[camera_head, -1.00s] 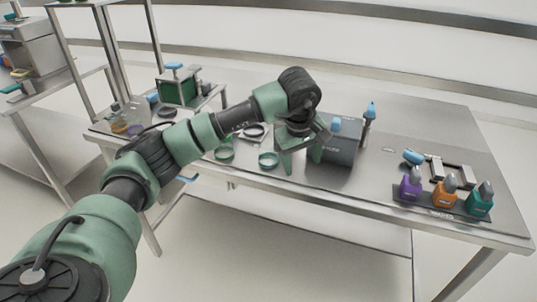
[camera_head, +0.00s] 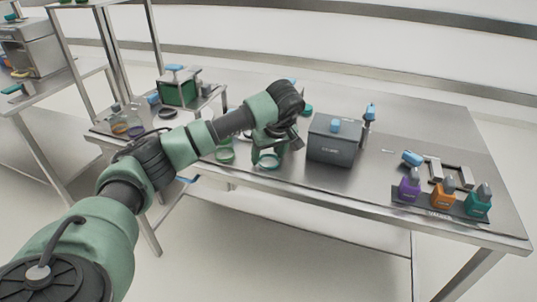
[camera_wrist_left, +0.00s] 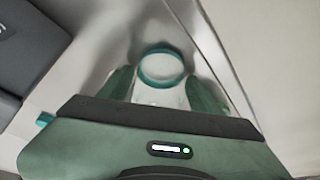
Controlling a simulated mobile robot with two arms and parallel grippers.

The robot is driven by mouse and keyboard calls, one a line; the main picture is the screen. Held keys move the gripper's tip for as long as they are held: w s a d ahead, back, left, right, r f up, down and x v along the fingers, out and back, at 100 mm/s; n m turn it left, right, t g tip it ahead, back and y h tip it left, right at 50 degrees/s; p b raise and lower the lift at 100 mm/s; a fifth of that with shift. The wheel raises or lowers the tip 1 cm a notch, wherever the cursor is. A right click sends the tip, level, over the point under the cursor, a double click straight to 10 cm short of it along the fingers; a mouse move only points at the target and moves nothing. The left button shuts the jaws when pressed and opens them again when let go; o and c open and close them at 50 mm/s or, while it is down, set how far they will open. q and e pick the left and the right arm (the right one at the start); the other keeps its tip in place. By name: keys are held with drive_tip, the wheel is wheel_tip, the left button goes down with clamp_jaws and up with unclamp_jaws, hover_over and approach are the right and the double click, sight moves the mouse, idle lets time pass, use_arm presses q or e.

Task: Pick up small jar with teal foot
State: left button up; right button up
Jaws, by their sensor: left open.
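The small jar with teal foot shows mainly as a teal ring (camera_wrist_left: 161,82) on the metal table in the left wrist view; its clear body is hard to make out. In the head view the teal ring (camera_head: 268,167) is near the table's front edge, partly behind my fingers. My left gripper (camera_head: 269,153) is open above and around it. In the left wrist view the ring lies between and slightly beyond the two green fingertips (camera_wrist_left: 162,88). I cannot tell whether either finger touches the jar. My right gripper is not in view.
A dark grey box (camera_head: 333,145) with a blue knob stands right of the gripper. Purple, orange and teal bottles stand on a dark mat (camera_head: 440,211) at the right.

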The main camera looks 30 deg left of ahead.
use_arm(q)
drive_tip(key=c, duration=1.2)
drive_tip(key=shift+r, duration=0.1)
